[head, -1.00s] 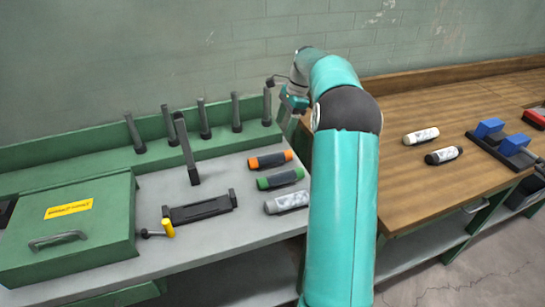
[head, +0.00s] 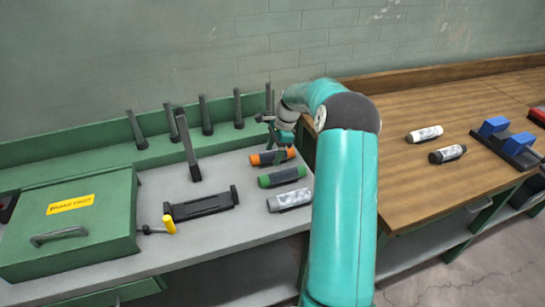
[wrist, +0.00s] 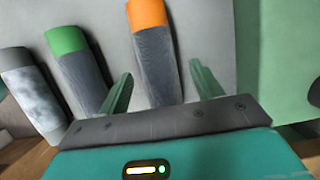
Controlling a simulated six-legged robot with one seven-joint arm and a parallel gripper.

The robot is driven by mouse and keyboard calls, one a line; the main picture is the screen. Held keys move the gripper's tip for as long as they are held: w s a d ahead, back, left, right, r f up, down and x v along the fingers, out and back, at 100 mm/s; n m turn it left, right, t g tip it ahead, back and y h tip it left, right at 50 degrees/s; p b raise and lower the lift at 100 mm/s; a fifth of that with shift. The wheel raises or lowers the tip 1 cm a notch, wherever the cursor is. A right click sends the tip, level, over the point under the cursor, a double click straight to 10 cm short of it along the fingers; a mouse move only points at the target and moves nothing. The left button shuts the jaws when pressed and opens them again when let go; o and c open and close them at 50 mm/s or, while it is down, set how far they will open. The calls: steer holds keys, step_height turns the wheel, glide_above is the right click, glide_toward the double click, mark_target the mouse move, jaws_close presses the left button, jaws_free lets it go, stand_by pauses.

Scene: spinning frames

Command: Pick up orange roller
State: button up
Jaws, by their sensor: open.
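The orange roller (head: 268,157) lies on the grey bench top, dark in the middle with orange ends. In the wrist view the orange roller (wrist: 153,50) shows its orange end and dark body between my fingers. My gripper (head: 280,138) is just above the roller's right part in the head view, partly covering it. In the wrist view my gripper (wrist: 160,85) is open, with one green finger on each side of the roller. No contact with the roller is clear.
A green roller (head: 282,177) and a grey-white roller (head: 290,199) lie close in front. Upright dark posts (head: 239,108) stand along the green back ledge (head: 80,158). A black holder (head: 200,207) and a green box (head: 70,230) are to the left. A wooden table (head: 430,100) is at right.

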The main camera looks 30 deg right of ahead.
steer(key=shift+a+f, duration=0.1)
steer(key=shift+f, duration=0.1)
steer(key=c, duration=1.1)
steer(key=shift+c, duration=0.3)
steer(key=shift+r, duration=0.15)
